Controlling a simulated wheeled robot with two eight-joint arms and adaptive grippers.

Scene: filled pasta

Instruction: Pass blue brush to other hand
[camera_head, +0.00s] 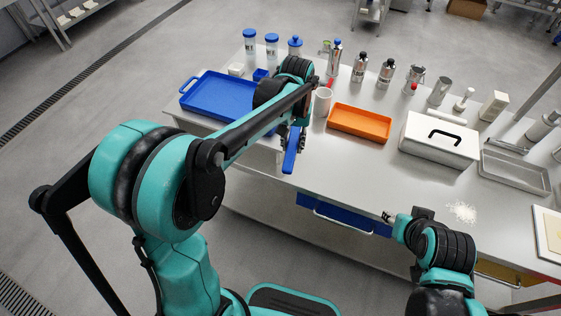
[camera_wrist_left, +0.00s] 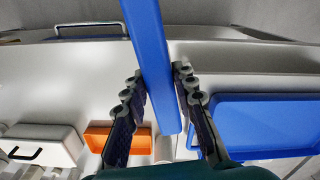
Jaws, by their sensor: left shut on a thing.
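The blue brush (camera_head: 290,162) is in my left gripper (camera_head: 292,136), above the front part of the table at the centre of the head view. In the left wrist view the long blue brush (camera_wrist_left: 152,60) lies between the fingers of my left gripper (camera_wrist_left: 158,82). The fingers are shut on it, and the brush points away from the wrist. My right gripper (camera_head: 389,217) is low at the table's front edge, to the right of and apart from the brush. Its fingers are too small to tell their opening.
On the table (camera_head: 345,175) are a blue tray (camera_head: 186,91), an orange tray (camera_head: 386,138), a white box with a black handle (camera_head: 425,160), a metal tray (camera_head: 530,185) and several bottles at the back. White powder (camera_head: 462,211) lies beyond my right arm. The front middle is clear.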

